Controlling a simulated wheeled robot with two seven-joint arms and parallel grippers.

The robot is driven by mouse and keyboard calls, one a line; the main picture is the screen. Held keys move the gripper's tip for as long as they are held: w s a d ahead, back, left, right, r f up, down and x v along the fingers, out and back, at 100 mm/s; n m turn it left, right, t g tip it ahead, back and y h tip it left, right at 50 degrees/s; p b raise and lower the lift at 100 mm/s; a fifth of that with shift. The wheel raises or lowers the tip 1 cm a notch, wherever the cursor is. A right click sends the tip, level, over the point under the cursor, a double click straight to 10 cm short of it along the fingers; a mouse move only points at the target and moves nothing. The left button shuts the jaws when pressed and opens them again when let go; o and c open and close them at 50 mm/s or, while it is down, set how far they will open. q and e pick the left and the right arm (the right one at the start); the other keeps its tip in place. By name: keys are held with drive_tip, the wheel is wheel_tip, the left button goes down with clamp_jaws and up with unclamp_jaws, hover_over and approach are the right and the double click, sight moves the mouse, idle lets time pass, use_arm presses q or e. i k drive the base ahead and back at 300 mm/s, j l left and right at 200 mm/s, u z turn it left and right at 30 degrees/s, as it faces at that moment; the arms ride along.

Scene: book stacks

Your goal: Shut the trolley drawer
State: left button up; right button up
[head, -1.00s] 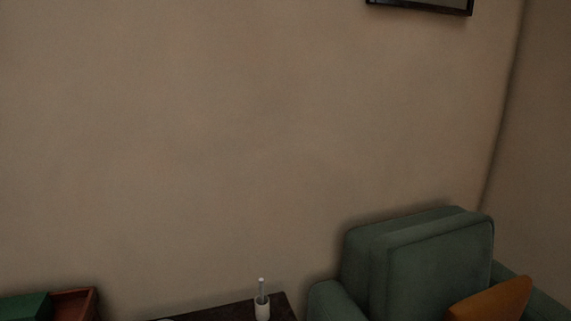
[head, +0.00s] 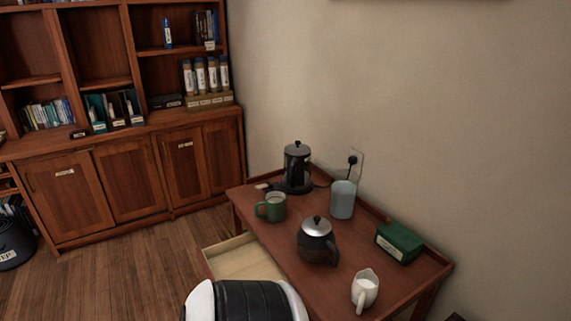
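The trolley (head: 283,243) is a reddish-brown wooden table with a raised rim, standing against the wall. Its drawer (head: 240,262) is pulled open on the near left side, and its pale inside shows, looking empty where visible. The drawer's near part is hidden behind a white and black part that looks like my own body at the bottom edge. Neither of my grippers shows.
On the trolley stand a black kettle (head: 297,166), green mug (head: 272,207), grey-blue canister (head: 342,199), glass teapot (head: 317,241), white jug (head: 365,290) and green box (head: 399,243). A bookcase (head: 120,175) stands behind left. Wooden floor (head: 150,265) is open between; a dark bin (head: 14,243) is far left.

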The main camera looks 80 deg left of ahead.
sight(244, 257)
drive_tip(key=u, duration=3.05)
